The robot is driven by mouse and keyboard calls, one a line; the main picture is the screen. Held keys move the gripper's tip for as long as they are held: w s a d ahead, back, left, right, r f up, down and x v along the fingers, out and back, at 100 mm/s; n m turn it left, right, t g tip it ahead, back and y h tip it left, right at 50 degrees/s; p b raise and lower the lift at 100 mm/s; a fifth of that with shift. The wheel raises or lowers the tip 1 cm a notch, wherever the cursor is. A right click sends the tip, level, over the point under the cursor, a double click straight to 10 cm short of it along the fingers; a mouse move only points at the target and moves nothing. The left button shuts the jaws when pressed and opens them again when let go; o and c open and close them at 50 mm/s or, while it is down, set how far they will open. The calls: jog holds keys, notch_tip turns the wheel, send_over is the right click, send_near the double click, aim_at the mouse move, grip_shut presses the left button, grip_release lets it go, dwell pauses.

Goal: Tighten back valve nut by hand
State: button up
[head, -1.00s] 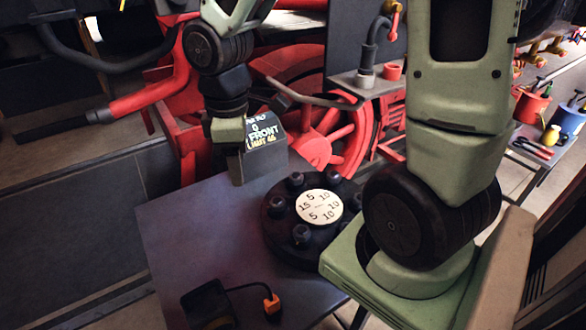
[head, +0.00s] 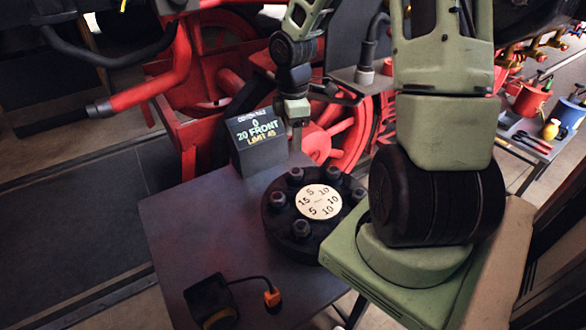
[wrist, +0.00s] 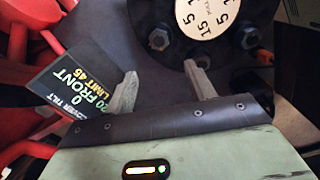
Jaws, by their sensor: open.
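A black round valve cover (head: 272,225) stands on a dark table, with several dark nuts around its rim. A white disc (head: 318,201) with numbers such as 5, 10 and 15 is at its centre. One nut (head: 295,176) is at the cover's back left; I cannot tell for sure which nut is the back one. My gripper (head: 297,132) is behind and above the cover, pointing down. In the wrist view its two fingers (wrist: 161,78) are apart with nothing between them. A nut (wrist: 158,39) lies just beyond the gap, and the right fingertip is close to another nut.
A dark display box (head: 257,140) reading "20 FRONT, LIMIT 45" stands at the table's back left, close to my gripper. A black device (head: 210,302) with a cable and orange plug (head: 272,297) lies at the front. The table's left part is bare. Red wheels (head: 330,135) stand behind.

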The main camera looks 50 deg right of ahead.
aim_at(293, 170)
notch_tip(293, 170, down, 12)
jog(key=shift+r+b, duration=0.2)
jog(key=shift+b, duration=0.4)
jog(key=c, duration=1)
